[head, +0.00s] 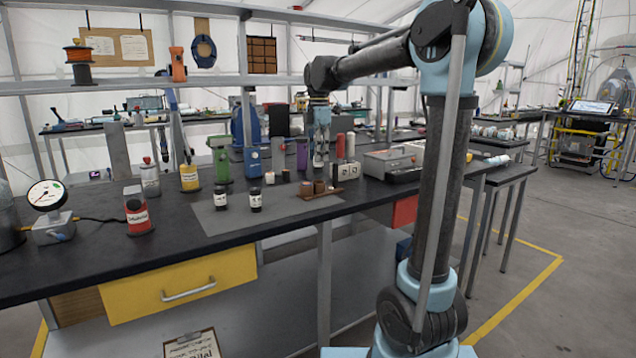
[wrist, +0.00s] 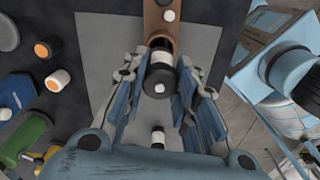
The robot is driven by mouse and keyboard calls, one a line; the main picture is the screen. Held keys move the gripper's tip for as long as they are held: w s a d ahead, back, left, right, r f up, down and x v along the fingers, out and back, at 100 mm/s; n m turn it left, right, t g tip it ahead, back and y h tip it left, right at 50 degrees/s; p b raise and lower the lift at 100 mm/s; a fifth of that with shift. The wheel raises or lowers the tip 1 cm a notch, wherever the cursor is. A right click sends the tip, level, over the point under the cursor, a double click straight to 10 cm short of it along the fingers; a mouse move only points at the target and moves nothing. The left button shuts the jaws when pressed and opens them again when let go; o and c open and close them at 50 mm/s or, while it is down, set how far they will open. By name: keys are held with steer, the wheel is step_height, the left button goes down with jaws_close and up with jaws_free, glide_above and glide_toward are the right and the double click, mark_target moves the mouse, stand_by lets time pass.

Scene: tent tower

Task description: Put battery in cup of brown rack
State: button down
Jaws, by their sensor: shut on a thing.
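The brown rack (head: 326,194) lies on a grey mat on the black bench in the head view, with brown cups standing on it. In the wrist view its brown board (wrist: 151,22) runs down from the top edge. In the wrist view my gripper (wrist: 160,92) is shut on the battery (wrist: 158,76), a dark cylinder with a pale band and a small pale tip.
Two dark jars with white labels (head: 220,198) (head: 255,200) stand left of the rack. A green device (head: 221,160), a purple cylinder (head: 302,155) and a grey metal box (head: 389,161) stand nearby. The mat's front left (head: 225,222) is clear.

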steer(key=shift+s+f, duration=0.1)
steer(key=shift+f, duration=3.45)
steer(key=shift+f, duration=0.1)
steer(key=c, duration=1.3)
jaws_free()
step_height(320, 180, up, 12)
steer(key=shift+r, duration=0.1)
